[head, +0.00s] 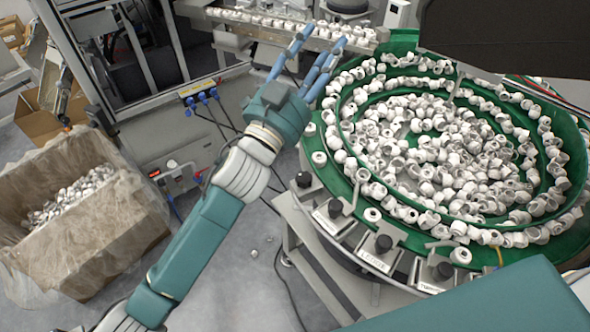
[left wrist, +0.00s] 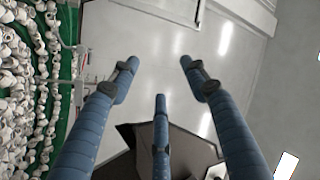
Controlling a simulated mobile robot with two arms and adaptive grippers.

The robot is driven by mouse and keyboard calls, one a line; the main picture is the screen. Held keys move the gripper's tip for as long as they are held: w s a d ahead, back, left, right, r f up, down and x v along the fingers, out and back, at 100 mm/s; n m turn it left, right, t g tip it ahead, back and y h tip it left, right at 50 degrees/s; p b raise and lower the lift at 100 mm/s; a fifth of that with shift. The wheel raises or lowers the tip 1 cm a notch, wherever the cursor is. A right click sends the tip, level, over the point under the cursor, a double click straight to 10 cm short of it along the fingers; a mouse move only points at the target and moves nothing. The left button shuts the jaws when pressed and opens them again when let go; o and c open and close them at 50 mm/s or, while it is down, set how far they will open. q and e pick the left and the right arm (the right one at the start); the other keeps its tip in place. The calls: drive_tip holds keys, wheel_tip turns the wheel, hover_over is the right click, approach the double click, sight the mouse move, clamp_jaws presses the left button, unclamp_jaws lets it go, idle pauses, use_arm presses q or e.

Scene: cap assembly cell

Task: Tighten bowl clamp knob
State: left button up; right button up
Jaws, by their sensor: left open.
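A round green feeder bowl (head: 352,158) full of white caps stands at the right in the head view. Along its near rim sit several black clamp knobs: one at the left (head: 303,180), another (head: 335,208), a third (head: 383,243) and one at the right (head: 443,270). My left gripper (head: 318,45) is open and empty. Its blue fingers reach past the bowl's far left edge, toward the cap track and away from the knobs. In the left wrist view its three fingers (left wrist: 159,72) are spread, with nothing between them. My right gripper is not in view.
A metal track (head: 262,33) with a row of caps runs along the back. A cardboard box (head: 125,225) lined with plastic and holding caps stands on the floor at left. A dark panel (head: 510,38) overhangs the bowl's far right. Some floor (head: 235,285) is open.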

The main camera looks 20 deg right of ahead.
use_arm(q)
drive_tip(key=s+d+r+m+g+h, duration=0.3)
drive_tip(key=s+d+r+m+g, duration=0.25)
drive_tip(key=s+m+g, duration=0.3)
drive_tip(key=s+d+r+m+g+h, duration=0.4)
drive_tip(key=s+d+r+m+g, duration=0.1)
drive_tip(key=s+d+m+g, duration=0.3)
drive_tip(key=s+d+f+m+g+y, duration=0.2)
drive_tip(key=s+f+m+g+y, duration=0.3)
drive_tip(key=s+m, duration=0.4)
drive_tip(key=m+t+y+p, duration=0.1)
drive_tip(key=m+t+y, duration=0.5)
drive_tip(key=y, duration=1.2)
hover_over(304, 176)
wheel_tip(304, 176, down, 14)
drive_tip(key=shift+n, duration=0.25)
wheel_tip(304, 176, down, 9)
drive_tip(key=p, duration=0.4)
drive_tip(key=shift+f, duration=0.6)
